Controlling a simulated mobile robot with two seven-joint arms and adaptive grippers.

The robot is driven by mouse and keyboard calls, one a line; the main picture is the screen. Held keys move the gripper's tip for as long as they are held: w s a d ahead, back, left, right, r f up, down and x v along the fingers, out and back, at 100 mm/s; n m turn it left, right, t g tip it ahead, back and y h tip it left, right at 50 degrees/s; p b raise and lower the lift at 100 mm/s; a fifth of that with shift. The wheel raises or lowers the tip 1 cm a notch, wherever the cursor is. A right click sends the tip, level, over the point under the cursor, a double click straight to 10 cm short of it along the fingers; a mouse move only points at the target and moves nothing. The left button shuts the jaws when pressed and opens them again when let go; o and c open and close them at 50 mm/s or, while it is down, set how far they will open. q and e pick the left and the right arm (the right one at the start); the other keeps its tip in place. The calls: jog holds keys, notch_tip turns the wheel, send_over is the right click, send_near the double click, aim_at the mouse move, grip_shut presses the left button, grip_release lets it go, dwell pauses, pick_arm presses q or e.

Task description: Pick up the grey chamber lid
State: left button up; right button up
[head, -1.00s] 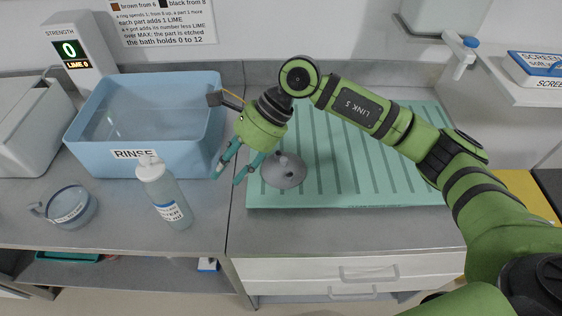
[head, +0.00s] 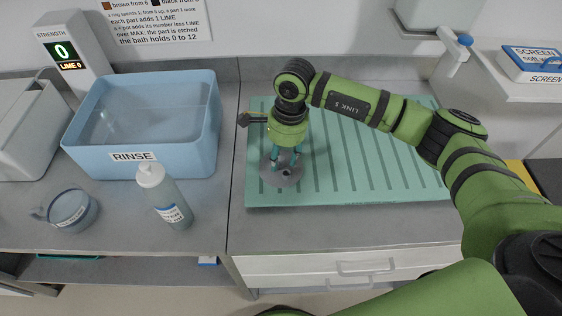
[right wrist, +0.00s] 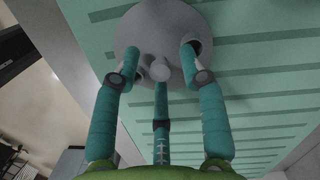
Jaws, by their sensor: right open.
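The grey chamber lid (head: 279,178) lies on the green ribbed draining mat (head: 375,180), near its left end. It is round, with a small knob in the middle that shows in the right wrist view (right wrist: 160,68). My right gripper (head: 285,165) points down over the lid, and its teal fingers partly hide it. In the right wrist view the open fingers (right wrist: 160,66) are spread around the knob, with their tips at or very close to the lid's top. I cannot tell whether they touch. My left gripper is not in view.
A blue RINSE tub (head: 150,130) stands left of the mat. A white-capped bottle (head: 168,200) and a blue-grey labelled jug (head: 72,209) stand in front of it. A STRENGTH display (head: 68,55) is at the back left. A shelf with a SCREEN box (head: 535,65) is at the right.

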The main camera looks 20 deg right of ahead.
grip_shut()
